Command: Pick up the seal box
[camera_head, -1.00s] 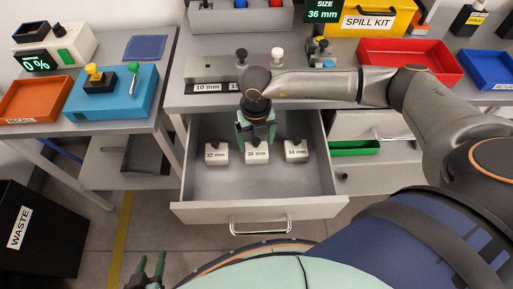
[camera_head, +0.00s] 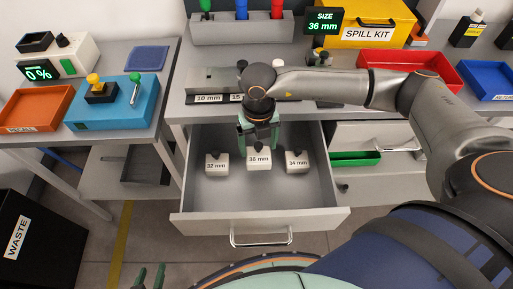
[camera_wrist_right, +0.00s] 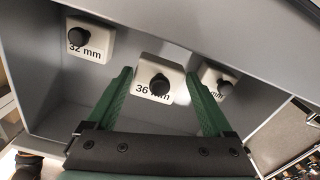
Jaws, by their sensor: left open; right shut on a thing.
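The 36 mm seal box (camera_head: 259,161) is a small white block with a black knob, in the open drawer between two similar boxes. It also shows in the right wrist view (camera_wrist_right: 149,72). My right gripper (camera_head: 260,143) points down into the drawer and is shut on this box, with green fingers (camera_wrist_right: 160,80) on either side. The box appears slightly above the drawer floor. The 32 mm box (camera_head: 217,165) is to its left and the 34 mm box (camera_head: 297,163) to its right. My left gripper (camera_head: 150,277) is open and empty at the bottom edge.
The open drawer (camera_head: 260,222) has raised walls around the boxes. A size display (camera_head: 324,21) above reads 36 mm. The bench holds a grey plate (camera_head: 212,78), a red tray (camera_head: 410,68) and a yellow spill kit (camera_head: 365,25). A blue device (camera_head: 115,110) stands on the left table.

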